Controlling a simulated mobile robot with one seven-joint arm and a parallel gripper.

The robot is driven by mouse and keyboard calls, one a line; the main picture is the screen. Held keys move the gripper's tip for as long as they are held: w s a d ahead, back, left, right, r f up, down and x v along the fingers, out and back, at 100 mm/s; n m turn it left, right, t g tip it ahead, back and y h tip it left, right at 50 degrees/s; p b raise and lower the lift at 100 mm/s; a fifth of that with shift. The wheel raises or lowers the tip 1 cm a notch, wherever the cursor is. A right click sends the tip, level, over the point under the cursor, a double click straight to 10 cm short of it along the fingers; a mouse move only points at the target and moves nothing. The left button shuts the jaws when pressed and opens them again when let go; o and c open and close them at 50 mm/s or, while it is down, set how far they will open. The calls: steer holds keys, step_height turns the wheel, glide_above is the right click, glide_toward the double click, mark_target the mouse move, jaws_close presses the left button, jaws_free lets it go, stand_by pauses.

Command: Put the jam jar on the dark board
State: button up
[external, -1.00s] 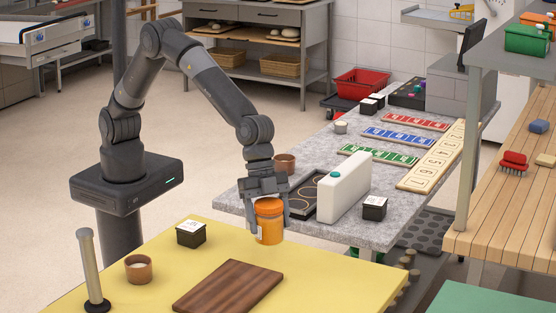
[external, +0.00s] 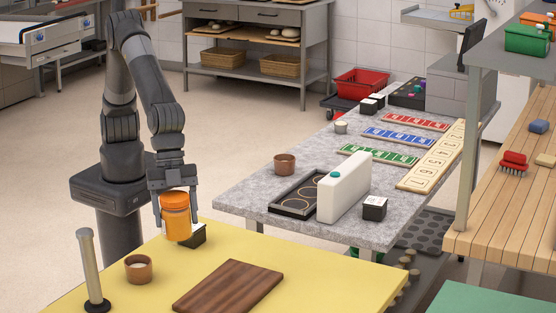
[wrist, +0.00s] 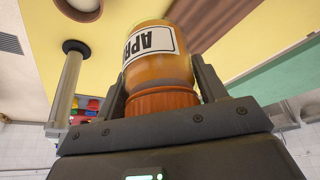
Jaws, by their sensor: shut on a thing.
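The jam jar (external: 177,219) is orange with an orange lid and a white label. My gripper (external: 174,208) is shut on it and holds it upright above the left part of the yellow table. In the wrist view the jar (wrist: 158,65) sits between both fingers, its label partly readable as "APR". The dark board (external: 229,288) is a brown wooden board lying flat and empty on the yellow table, to the right of and nearer the camera than the jar. Part of a brown surface, likely the board, shows behind the jar in the wrist view (wrist: 205,22).
A black box with a white top (external: 194,236) stands behind the jar, partly hidden. A brown cup (external: 138,268) and an upright post on a dark base (external: 91,268) stand at the left. The grey counter (external: 240,197) holds a white container (external: 343,187) and a black tray.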

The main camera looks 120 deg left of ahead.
steer(key=shift+s+d+r, duration=0.1)
steer(key=shift+s+d, duration=0.15)
steer(key=shift+d, duration=0.2)
steer(key=shift+w+a+f, duration=0.95)
steer(key=shift+w+f, duration=0.65)
steer(key=shift+f, duration=0.2)
steer(key=shift+w+a+f, duration=0.95)
steer(key=shift+w+f, duration=0.7)
steer(key=shift+f, duration=0.2)
steer(key=shift+w+a+f, duration=0.95)
steer(key=shift+w+f, duration=0.65)
steer(key=shift+f, duration=0.2)
steer(key=shift+f, duration=0.1)
steer(key=o, duration=1.3)
steer(key=shift+f, duration=0.1)
